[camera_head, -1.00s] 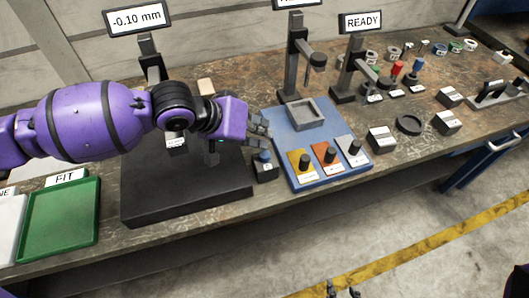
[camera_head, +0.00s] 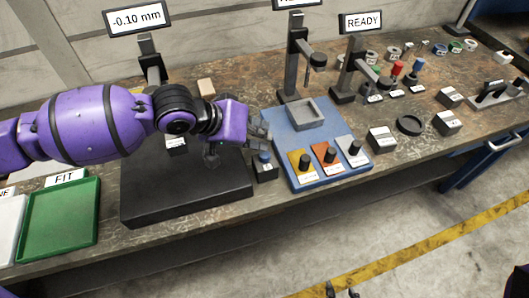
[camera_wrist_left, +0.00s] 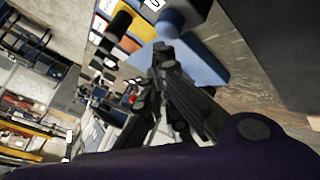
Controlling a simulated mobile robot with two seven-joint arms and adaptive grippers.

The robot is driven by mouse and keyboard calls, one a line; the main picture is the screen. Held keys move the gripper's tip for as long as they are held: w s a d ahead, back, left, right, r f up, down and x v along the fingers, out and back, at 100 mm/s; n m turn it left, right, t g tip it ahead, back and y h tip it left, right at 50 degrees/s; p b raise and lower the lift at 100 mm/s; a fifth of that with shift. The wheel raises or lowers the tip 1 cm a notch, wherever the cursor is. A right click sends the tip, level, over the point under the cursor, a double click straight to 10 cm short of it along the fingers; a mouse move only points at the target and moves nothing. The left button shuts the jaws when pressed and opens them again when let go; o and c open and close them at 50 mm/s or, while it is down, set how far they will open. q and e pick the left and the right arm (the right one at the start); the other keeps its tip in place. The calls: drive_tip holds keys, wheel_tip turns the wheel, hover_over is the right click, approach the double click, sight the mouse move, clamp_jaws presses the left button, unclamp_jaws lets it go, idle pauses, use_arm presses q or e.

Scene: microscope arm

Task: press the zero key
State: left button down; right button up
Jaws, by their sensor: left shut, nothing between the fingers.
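The zero key looks to be a small dark block with a blue button on top (camera_head: 264,160), at the right front corner of the black base; its label is too small to read. The blue button also shows in the left wrist view (camera_wrist_left: 171,22), just beyond the fingertips. My left gripper (camera_head: 261,130) is shut and empty, above and behind the button in the head view. I see a gap between fingers and button. A display (camera_head: 136,18) reads -0.10 mm. My right gripper (camera_head: 341,291) shows only as two separated dark tips at the bottom edge.
A blue board (camera_head: 333,174) with yellow, orange and grey knobbed plates and a grey tray (camera_head: 305,115) stands just right of the button. The black base (camera_head: 190,190) lies below my left arm. A green FIT tray (camera_head: 60,220) is at the left.

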drive_tip(key=shift+w+r, duration=0.15)
drive_tip(key=shift+r, duration=0.05)
use_arm(q)
drive_tip(key=shift+f, duration=0.15)
use_arm(e)
drive_tip(key=shift+r, duration=0.15)
use_arm(q)
drive_tip(key=shift+f, duration=0.25)
use_arm(e)
drive_tip(key=shift+w, duration=0.1)
use_arm(q)
drive_tip(key=shift+f, duration=0.1)
idle(0.3)
drive_tip(key=shift+f, duration=0.5)
use_arm(e)
drive_tip(key=shift+r, duration=0.1)
idle(0.5)
use_arm(q)
drive_tip(key=shift+r+p, duration=0.1)
drive_tip(key=shift+p, duration=0.2)
use_arm(e)
drive_tip(key=shift+w+r, duration=0.1)
use_arm(q)
drive_tip(key=shift+r+p, duration=0.45)
drive_tip(key=shift+r, duration=0.4)
use_arm(e)
drive_tip(key=shift+w+r+t, duration=0.3)
drive_tip(key=shift+w+r, duration=0.5)
drive_tip(key=shift+r, duration=0.25)
